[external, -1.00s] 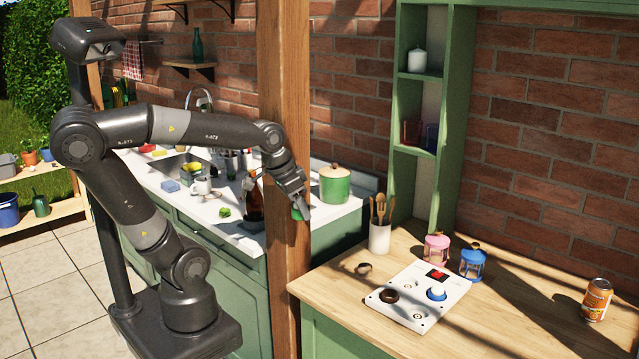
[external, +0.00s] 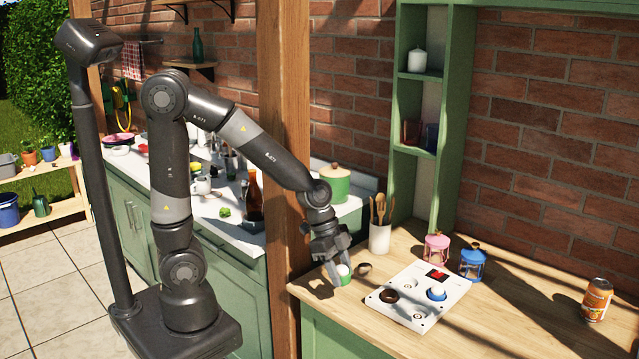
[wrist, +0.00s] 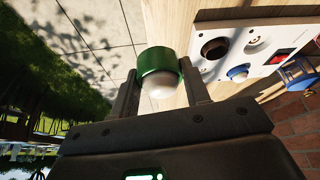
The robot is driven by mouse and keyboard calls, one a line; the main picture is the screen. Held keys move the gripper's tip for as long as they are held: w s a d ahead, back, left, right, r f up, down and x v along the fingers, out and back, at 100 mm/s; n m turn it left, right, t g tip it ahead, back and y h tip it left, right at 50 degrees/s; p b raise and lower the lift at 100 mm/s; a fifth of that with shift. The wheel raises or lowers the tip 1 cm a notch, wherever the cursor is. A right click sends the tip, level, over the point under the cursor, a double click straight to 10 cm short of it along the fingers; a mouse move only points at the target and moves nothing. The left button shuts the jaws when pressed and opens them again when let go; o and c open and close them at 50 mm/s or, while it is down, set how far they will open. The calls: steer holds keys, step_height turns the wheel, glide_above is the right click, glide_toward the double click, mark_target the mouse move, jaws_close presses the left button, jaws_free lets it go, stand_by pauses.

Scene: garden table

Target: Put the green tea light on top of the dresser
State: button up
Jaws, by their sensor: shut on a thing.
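The green tea light (external: 343,273) is a short green cylinder with a white rounded part. My gripper (external: 338,275) is shut on it over the front left end of the wooden dresser top (external: 530,318). I cannot tell whether the tea light touches the wood. In the wrist view the tea light (wrist: 160,67) sits between the two fingers of my gripper (wrist: 160,85), its white part facing the camera.
A white panel (external: 418,298) with dark and blue round pieces lies close to the right. Pink (external: 436,249) and blue (external: 472,262) lanterns, a utensil pot (external: 380,237) and an orange can (external: 596,300) stand further off.

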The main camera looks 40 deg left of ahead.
glide_above(352, 293)
steer(key=a, duration=0.1)
steer(key=f, duration=0.5)
steer(key=shift+s+a+f, duration=0.15)
steer(key=shift+s+f, duration=0.1)
steer(key=shift+f, duration=0.05)
steer(key=shift+w+f, duration=0.1)
steer(key=shift+f, duration=1.95)
steer(key=shift+f, duration=0.1)
steer(key=shift+f, duration=0.1)
steer(key=o, duration=1)
steer(key=shift+c, duration=0.2)
step_height(352, 293, up, 10)
steer(key=a, duration=0.1)
